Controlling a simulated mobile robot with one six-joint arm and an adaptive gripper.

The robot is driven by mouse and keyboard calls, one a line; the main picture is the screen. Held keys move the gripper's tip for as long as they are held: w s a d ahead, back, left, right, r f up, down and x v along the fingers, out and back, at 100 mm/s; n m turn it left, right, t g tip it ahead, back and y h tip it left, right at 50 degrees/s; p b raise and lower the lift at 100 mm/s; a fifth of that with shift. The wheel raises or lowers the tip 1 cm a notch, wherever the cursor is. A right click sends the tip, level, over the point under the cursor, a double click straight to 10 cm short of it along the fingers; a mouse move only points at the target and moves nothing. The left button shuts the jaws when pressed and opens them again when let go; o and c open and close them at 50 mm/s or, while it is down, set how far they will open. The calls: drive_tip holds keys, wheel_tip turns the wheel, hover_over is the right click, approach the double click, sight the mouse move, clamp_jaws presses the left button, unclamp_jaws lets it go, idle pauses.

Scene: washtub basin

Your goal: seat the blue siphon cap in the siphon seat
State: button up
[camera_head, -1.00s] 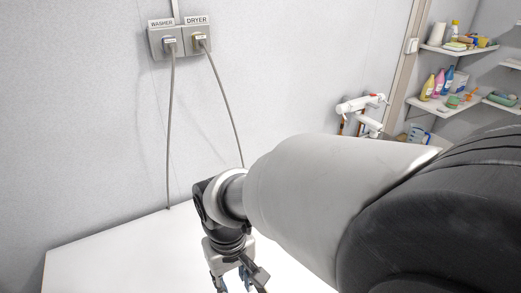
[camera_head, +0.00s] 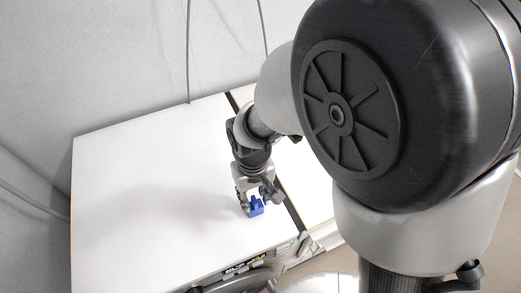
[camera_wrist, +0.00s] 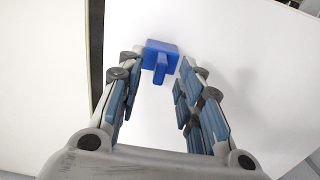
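The blue siphon cap (camera_head: 256,208) sits on the white appliance top near its front edge. In the wrist view the cap (camera_wrist: 155,47) is a blue block with an upright tab facing my gripper. My gripper (camera_head: 257,199) is just above the cap, pointing down. In the wrist view my gripper (camera_wrist: 160,65) has its fingers apart, with the tab between the fingertips and a gap on each side. The siphon seat is not seen in either view.
The white top (camera_head: 130,190) is otherwise clear. A dark gap (camera_head: 291,213) separates it from a second white top on the right. A control panel (camera_head: 245,266) is below the front edge. Grey cables (camera_head: 188,50) hang on the wall behind.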

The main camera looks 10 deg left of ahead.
wheel_tip(320, 180, down, 2)
drive_tip(key=shift+f, duration=0.2)
drive_tip(key=shift+c, duration=0.4)
clamp_jaws()
